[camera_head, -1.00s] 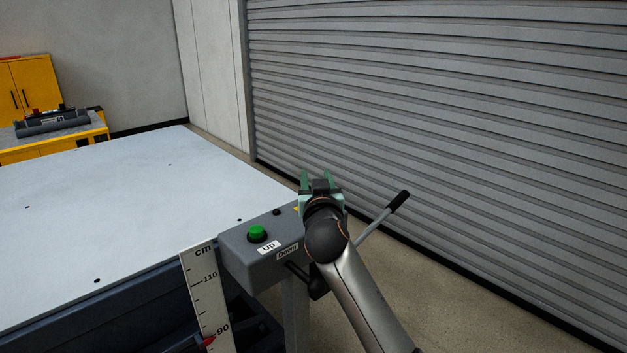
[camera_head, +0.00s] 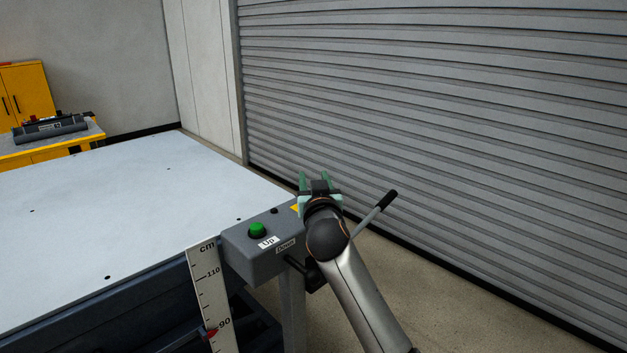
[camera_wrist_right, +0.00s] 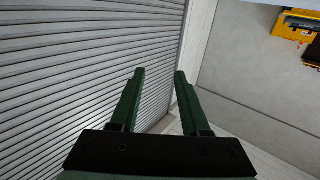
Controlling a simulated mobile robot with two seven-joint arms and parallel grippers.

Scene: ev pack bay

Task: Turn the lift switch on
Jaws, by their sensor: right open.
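A grey control box (camera_head: 256,259) sits at the near right corner of the lift table (camera_head: 120,220). It carries a green button (camera_head: 257,230) above an "Up" label, a "Down" label beside it, and a small dark knob (camera_head: 274,211). A bit of yellow shows at the box's far end, mostly hidden behind my right gripper (camera_head: 315,182). That gripper is open and empty, above the far right end of the box. In the right wrist view its two green fingers (camera_wrist_right: 158,75) stand apart with nothing between them. Which part is the lift switch I cannot tell. My left gripper is out of view.
A lever with a black grip (camera_head: 386,200) sticks out right of the box, close to my right arm. A centimetre scale (camera_head: 208,290) stands in front of the table. A grey roller shutter (camera_head: 440,120) fills the right. A yellow workbench (camera_head: 50,155) stands at the back left.

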